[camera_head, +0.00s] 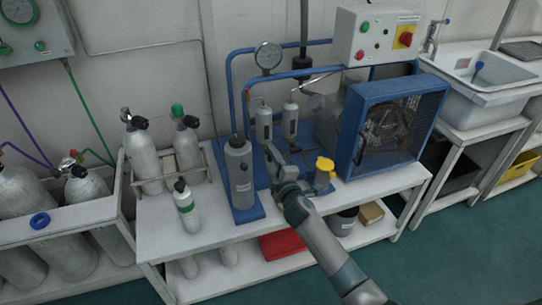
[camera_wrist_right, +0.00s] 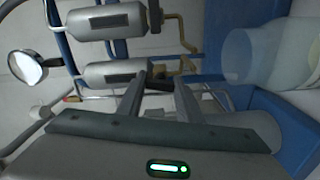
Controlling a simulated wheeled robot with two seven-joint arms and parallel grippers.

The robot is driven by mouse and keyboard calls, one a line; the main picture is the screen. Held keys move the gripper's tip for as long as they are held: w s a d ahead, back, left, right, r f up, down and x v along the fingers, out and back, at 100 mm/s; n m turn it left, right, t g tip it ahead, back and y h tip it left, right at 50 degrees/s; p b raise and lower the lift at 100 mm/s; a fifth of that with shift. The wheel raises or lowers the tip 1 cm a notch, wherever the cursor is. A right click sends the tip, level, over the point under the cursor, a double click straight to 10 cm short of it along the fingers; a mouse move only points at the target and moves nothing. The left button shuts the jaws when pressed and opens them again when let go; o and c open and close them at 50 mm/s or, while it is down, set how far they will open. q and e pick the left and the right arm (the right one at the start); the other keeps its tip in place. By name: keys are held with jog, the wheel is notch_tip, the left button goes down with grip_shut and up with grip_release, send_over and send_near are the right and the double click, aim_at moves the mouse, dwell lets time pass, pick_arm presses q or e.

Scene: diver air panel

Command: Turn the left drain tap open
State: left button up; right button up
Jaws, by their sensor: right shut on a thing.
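Two grey filter cylinders hang side by side in front of the blue frame: the left one (camera_head: 263,124) and the right one (camera_head: 290,120). In the right wrist view, turned on its side, the left cylinder (camera_wrist_right: 108,75) is the lower one and a brass drain tap (camera_wrist_right: 184,67) shows at its end. The other brass tap (camera_wrist_right: 178,32) is above it in that picture. My right gripper (camera_head: 271,152) is just below the left cylinder. In the wrist view its fingers (camera_wrist_right: 160,84) are on either side of the left tap's dark handle (camera_wrist_right: 158,86). My left gripper is not in view.
A tall grey cylinder (camera_head: 239,172) stands close left of my right gripper. A yellow-topped container (camera_head: 325,166) and the blue caged compressor (camera_head: 394,125) are to the right. A round gauge (camera_head: 268,56) is above. Bare white bench (camera_head: 160,235) lies at the front left.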

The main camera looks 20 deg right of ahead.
jog(key=shift+n, duration=0.4)
jog(key=o, duration=1.1)
jog(key=shift+s, duration=0.1)
jog(key=s, duration=1.7)
jog(key=shift+s+d, duration=0.15)
jog(key=shift+d, duration=0.15)
